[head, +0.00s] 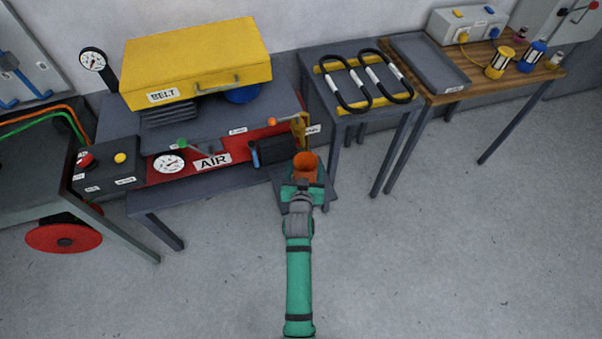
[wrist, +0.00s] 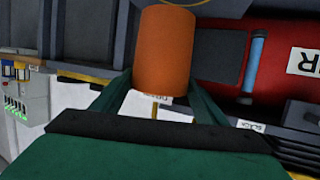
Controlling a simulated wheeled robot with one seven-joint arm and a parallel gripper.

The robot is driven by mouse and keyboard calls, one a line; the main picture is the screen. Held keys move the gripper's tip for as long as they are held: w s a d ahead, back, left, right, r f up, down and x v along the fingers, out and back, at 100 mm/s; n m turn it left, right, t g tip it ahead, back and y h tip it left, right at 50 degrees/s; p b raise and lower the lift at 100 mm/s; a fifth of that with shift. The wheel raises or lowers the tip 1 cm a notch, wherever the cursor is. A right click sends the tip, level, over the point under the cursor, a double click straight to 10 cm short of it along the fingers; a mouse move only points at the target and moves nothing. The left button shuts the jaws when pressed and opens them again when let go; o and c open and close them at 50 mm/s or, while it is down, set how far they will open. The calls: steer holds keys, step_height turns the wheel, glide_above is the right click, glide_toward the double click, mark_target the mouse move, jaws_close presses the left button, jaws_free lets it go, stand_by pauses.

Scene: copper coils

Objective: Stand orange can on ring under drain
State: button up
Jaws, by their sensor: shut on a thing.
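The orange can (head: 306,161) is held in my gripper (head: 302,184), which is shut on it. In the head view the can's open top shows, in front of the right end of the red AIR machine. In the wrist view the can (wrist: 164,50) stands between the two green fingers of my gripper (wrist: 161,86). A yellow fitting (head: 301,128) with an orange-knobbed lever (head: 272,121) is just behind the can and may be the drain. A dark grey shelf (head: 325,196) shows beside and below my gripper. I cannot make out the ring; my gripper and the can may hide it.
A yellow BELT case (head: 197,62) is behind. A small table (head: 319,62) with black belts stands at right. The floor (head: 430,260) in front is clear.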

mark_target(305, 164)
steer(key=shift+w+a+f, duration=0.4)
steer(key=shift+w+f, duration=0.05)
steer(key=shift+f, duration=0.25)
steer(key=shift+w+a+f, duration=0.1)
steer(key=shift+a+f, duration=0.1)
steer(key=shift+f, duration=1.5)
steer(key=shift+f, duration=0.15)
steer(key=o, duration=1.5)
steer(key=shift+c, duration=0.2)
